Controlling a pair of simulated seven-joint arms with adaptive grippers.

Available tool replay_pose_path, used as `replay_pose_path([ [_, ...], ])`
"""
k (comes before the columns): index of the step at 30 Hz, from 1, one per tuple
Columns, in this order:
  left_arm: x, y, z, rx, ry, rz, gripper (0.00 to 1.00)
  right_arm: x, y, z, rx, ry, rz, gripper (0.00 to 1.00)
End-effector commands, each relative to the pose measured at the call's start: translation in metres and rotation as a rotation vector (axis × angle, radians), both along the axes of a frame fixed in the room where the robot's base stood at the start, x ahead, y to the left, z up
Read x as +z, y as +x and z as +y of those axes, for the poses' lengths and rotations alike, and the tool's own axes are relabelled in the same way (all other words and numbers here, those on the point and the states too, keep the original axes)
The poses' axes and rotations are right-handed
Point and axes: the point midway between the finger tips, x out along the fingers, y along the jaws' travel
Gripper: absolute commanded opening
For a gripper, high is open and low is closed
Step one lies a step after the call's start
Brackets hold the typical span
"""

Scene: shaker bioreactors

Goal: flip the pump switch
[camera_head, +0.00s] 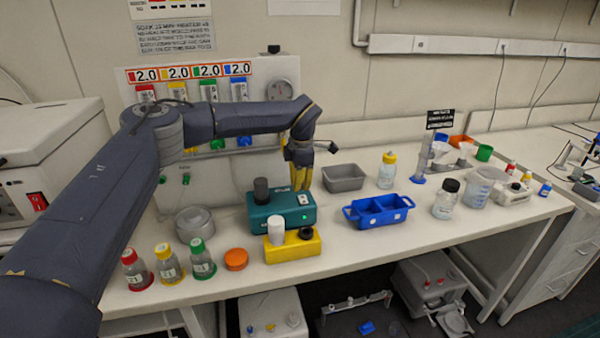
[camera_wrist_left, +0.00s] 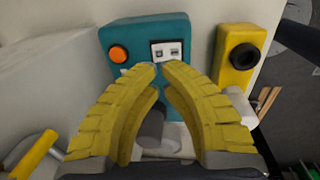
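The teal pump box (camera_head: 265,213) stands on the bench in the head view, with a dark grey cylinder (camera_head: 261,190) on top. Its white switch panel (camera_head: 303,199) is at its right end. In the left wrist view the teal box (camera_wrist_left: 125,35) shows an orange button (camera_wrist_left: 118,54) and the white switch panel (camera_wrist_left: 166,50). My left gripper (camera_head: 301,184) points down just behind the panel end. Its yellow fingertips (camera_wrist_left: 159,68) nearly meet at the panel's lower edge, with nothing seen between them; contact cannot be told. My right gripper is not in view.
A yellow box (camera_head: 292,249) with a white cylinder stands in front of the pump. A blue tray (camera_head: 378,214) and a grey bin (camera_head: 343,178) are to its right. Capped bottles (camera_head: 168,265) and an orange disc (camera_head: 236,259) line the front left edge.

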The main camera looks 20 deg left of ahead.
Motion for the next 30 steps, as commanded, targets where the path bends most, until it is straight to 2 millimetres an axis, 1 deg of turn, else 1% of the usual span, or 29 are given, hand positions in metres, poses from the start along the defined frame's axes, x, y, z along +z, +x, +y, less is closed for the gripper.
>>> replay_pose_path([
  [1,-0.008,0.0,0.0,0.0,0.0,0.002,0.0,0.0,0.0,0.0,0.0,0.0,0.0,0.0],
  [3,-0.016,0.001,0.001,0.0,0.0,0.001,0.0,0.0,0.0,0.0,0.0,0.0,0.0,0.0],
  [9,-0.032,0.003,0.002,0.001,0.001,0.0,0.0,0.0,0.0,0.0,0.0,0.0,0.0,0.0],
  [15,-0.038,0.004,0.002,0.001,0.0,-0.001,0.0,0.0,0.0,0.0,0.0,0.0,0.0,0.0],
  [26,-0.039,0.004,0.004,0.002,-0.001,0.001,0.0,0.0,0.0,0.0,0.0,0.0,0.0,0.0],
  [28,-0.04,0.002,0.012,0.013,-0.005,0.01,0.0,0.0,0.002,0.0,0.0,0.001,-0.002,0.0],
  [30,-0.042,-0.001,0.026,0.031,-0.017,0.028,0.0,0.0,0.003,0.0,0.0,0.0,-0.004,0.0],
])
